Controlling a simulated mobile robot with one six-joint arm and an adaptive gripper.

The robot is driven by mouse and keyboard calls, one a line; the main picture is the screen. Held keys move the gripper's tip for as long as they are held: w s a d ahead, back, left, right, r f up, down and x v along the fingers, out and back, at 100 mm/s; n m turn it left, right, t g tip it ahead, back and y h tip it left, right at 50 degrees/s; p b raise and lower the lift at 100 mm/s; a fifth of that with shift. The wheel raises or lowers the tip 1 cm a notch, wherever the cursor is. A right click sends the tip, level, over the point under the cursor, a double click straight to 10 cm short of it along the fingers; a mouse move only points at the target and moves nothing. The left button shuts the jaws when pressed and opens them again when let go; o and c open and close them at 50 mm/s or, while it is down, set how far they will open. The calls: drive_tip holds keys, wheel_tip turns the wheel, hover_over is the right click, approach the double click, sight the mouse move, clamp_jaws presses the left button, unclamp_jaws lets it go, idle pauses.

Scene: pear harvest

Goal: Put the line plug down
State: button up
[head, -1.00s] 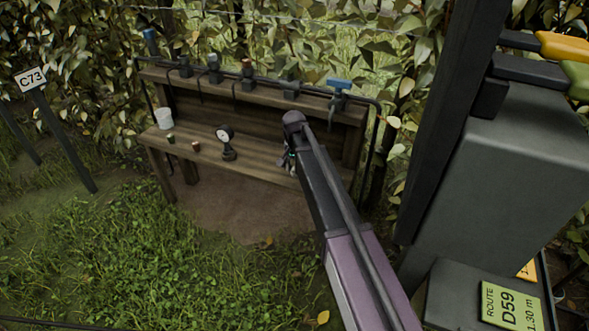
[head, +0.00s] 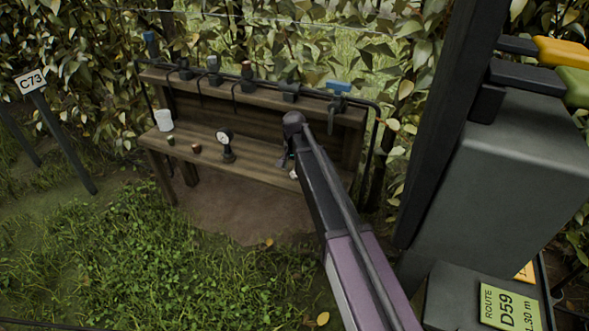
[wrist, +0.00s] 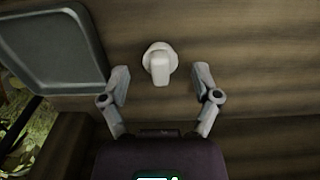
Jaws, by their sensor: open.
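The line plug (wrist: 160,66) is a small white piece with a round flange and a blunt stem. In the wrist view it rests on the wooden bench shelf (wrist: 240,60). My gripper (wrist: 162,76) is open, with one finger on each side of the plug and a visible gap to both. In the head view a small white spot (head: 293,174), likely the plug, shows on the bench beside my arm. My arm hides most of the gripper there.
A grey shallow tray (wrist: 50,40) lies left of the plug in the wrist view. The bench also holds a gauge (head: 226,144), a white cup (head: 164,120) and two small pots (head: 196,149). A black pipe with valves (head: 290,88) runs along the upper shelf.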

sight(294, 170)
drive_tip(key=shift+r+p, duration=3.3)
drive_tip(key=shift+r, duration=0.15)
